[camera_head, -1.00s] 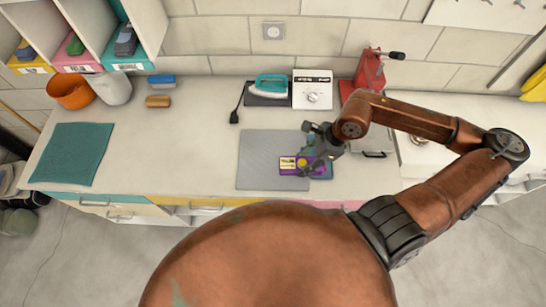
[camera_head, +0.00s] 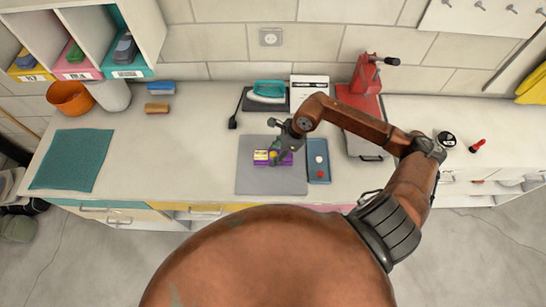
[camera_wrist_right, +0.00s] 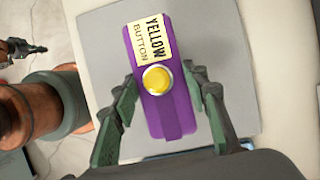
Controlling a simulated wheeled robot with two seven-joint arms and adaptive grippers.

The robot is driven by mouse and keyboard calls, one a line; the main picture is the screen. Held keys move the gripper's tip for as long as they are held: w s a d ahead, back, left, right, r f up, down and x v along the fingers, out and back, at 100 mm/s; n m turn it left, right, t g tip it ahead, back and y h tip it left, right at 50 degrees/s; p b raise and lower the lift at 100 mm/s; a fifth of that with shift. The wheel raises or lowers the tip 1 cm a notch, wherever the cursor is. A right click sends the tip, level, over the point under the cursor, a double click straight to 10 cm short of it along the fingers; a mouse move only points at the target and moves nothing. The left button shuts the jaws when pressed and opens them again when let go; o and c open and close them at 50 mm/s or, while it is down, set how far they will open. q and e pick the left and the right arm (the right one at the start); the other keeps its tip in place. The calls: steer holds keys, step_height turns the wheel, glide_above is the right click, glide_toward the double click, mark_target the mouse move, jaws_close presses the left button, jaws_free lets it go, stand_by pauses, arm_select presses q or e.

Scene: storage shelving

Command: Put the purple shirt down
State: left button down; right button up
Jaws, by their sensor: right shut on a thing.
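The purple item (camera_wrist_right: 176,118) is a flat purple block with a round yellow button and a label reading "YELLOW BUTTON"; it does not look like cloth. My right gripper (camera_wrist_right: 158,108) is shut on it, one finger along each long side. At the left edge of the wrist view a dark gripper (camera_wrist_right: 28,48), seemingly my left, shows small.
A blue block (camera_head: 318,170) with a white and a red dot lies at the mat's right edge. An iron (camera_head: 268,91), a white box (camera_head: 309,90) and a red press (camera_head: 366,84) stand behind. A teal cloth (camera_head: 72,160) lies left; the counter between is clear.

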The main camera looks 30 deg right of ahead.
steer(key=shift+w+a+f, duration=0.1)
steer(key=shift+w+f, duration=0.25)
steer(key=shift+f, duration=0.05)
step_height(320, 180, down, 3)
steer(key=shift+w+p, duration=0.15)
steer(key=shift+p, duration=0.4)
steer(key=shift+f, duration=0.35)
steer(key=o, duration=1.2)
steer(key=shift+r, duration=0.25)
steer(key=b+v, duration=0.2)
steer(key=v, duration=0.9)
steer(key=shift+r, duration=0.4)
